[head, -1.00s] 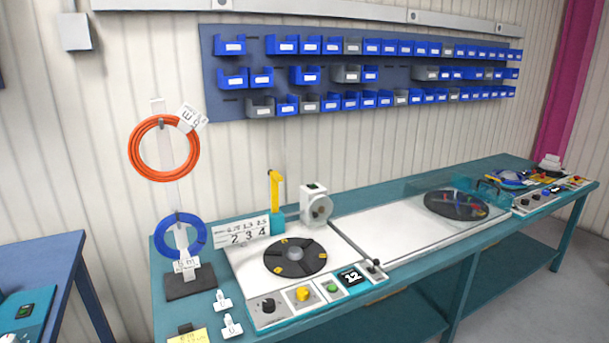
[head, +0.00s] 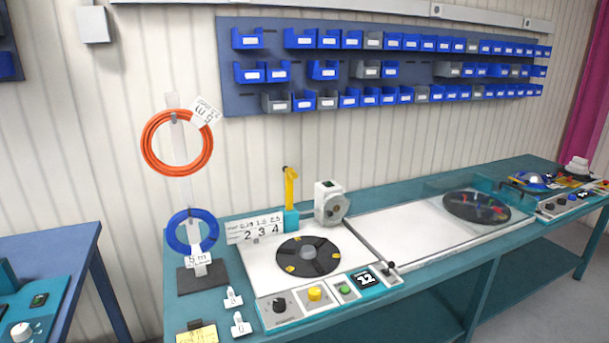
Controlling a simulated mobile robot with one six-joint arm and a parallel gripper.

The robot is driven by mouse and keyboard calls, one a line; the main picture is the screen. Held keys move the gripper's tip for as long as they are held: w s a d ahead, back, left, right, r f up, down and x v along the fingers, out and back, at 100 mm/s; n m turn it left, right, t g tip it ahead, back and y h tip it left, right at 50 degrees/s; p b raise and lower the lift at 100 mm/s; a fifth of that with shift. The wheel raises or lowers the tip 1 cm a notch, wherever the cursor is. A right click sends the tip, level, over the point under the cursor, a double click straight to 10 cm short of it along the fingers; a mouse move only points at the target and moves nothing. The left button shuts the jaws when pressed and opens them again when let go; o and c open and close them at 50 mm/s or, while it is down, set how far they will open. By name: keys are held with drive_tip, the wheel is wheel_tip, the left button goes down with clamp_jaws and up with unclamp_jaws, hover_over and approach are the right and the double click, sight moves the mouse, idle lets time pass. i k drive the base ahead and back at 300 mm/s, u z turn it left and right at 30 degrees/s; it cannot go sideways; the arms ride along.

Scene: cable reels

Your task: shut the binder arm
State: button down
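A yellow arm (head: 290,188) stands upright on a teal block (head: 291,219) at the back of the left machine on the bench; it appears to be the binder arm, raised. The black round turntable (head: 308,256) with yellow marks lies in front of it on the white machine top. A grey-white unit with a round face (head: 331,204) stands just to the right of the yellow arm. My gripper is not in the head view, and nothing blocks the sight of the yellow arm.
The teal bench (head: 395,196) runs along the wall. An orange cable coil (head: 150,150) hangs at left, above a blue coil (head: 171,232) on a dark stand. A second machine with a dark reel (head: 476,207) is at right. Blue bins (head: 330,38) line the wall panel.

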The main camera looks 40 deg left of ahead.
sight(291, 174)
drive_tip(key=u, duration=0.8)
drive_tip(key=i, duration=0.5)
drive_tip(key=z, duration=0.85)
drive_tip(key=k, duration=0.15)
drive_tip(key=u, duration=3)
